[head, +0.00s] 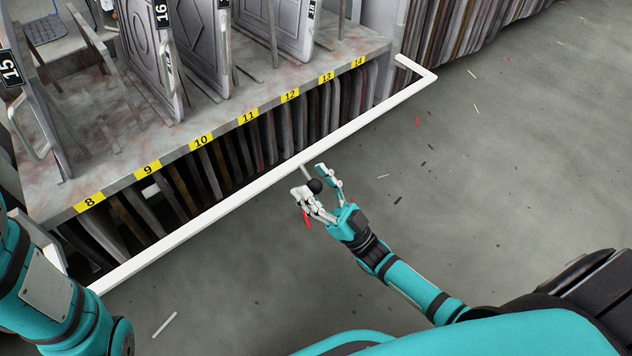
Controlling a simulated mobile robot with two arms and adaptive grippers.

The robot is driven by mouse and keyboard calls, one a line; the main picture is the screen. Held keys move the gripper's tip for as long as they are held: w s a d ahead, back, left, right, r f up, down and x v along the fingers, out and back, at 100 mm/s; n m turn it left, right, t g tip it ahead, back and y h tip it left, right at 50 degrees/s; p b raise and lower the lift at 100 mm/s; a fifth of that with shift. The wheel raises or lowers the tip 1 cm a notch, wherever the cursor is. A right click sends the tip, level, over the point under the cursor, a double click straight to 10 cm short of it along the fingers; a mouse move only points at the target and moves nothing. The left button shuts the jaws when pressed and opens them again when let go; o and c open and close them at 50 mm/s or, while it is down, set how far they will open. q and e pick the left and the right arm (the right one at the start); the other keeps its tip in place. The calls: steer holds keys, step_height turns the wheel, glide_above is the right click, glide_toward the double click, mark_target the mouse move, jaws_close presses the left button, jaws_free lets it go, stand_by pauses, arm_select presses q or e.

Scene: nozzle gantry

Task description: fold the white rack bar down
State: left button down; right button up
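The white rack bar (250,189) runs diagonally across the front of the rack, from lower left to upper right. Its right end bends back towards the rack.
Behind the bar stands a rack (120,180) with yellow number labels and dark upright panels in its lower slots. Grey moulded panels (200,50) stand on top. The grey floor (500,170) to the right is open, with small scattered scraps.

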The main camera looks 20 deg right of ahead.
steer(key=v, duration=1.2)
steer(key=shift+r, duration=0.2)
